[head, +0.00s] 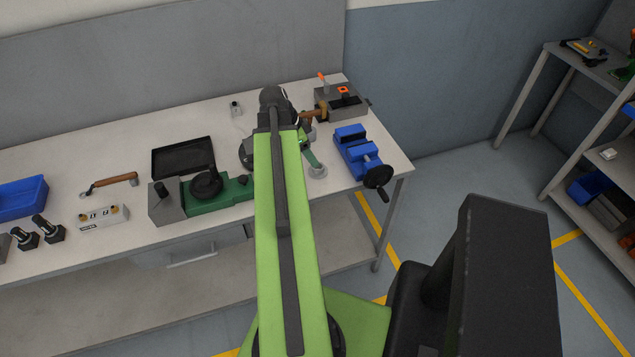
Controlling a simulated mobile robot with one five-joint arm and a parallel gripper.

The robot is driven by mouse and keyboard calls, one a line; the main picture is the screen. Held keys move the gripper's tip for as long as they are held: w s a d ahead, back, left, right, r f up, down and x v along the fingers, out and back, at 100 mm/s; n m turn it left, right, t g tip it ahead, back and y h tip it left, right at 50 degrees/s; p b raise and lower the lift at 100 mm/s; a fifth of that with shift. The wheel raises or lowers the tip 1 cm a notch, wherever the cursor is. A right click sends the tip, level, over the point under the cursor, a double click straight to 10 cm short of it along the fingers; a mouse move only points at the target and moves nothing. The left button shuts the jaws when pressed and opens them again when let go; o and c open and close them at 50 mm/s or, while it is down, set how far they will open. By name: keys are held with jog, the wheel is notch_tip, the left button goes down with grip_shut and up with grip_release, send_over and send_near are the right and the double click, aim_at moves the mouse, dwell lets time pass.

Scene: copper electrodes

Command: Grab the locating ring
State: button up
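A small pale grey round piece (317,171), which may be the locating ring, sits near the front of the workbench, left of the blue vise. It is too small for me to make out a hole. A green part touches or overlaps it from behind. My light green arm reaches out over the bench and ends at a dark joint. My gripper is mostly hidden behind the arm, around the dark and green parts just right of it. I cannot see its fingertips, or whether it holds anything.
The workbench (130,220) carries a blue vise (357,152), a grey block fixture (327,100) and a copper-coloured piece (314,114) at right. Left are a green machine (215,196), a black tray (172,162), a wooden-handled tool (117,180) and a blue bin (22,197).

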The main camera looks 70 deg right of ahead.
aim_at(318, 169)
jog(key=b+x, duration=0.1)
jog(key=x, duration=0.1)
jog(key=shift+f, duration=0.35)
jog(key=shift+s+f, duration=0.1)
jog(key=b+x, duration=0.5)
jog(key=shift+w+d+f, duration=0.1)
jog(key=shift+w, duration=0.1)
jog(key=shift+c, duration=0.3)
jog(key=c, duration=1.2)
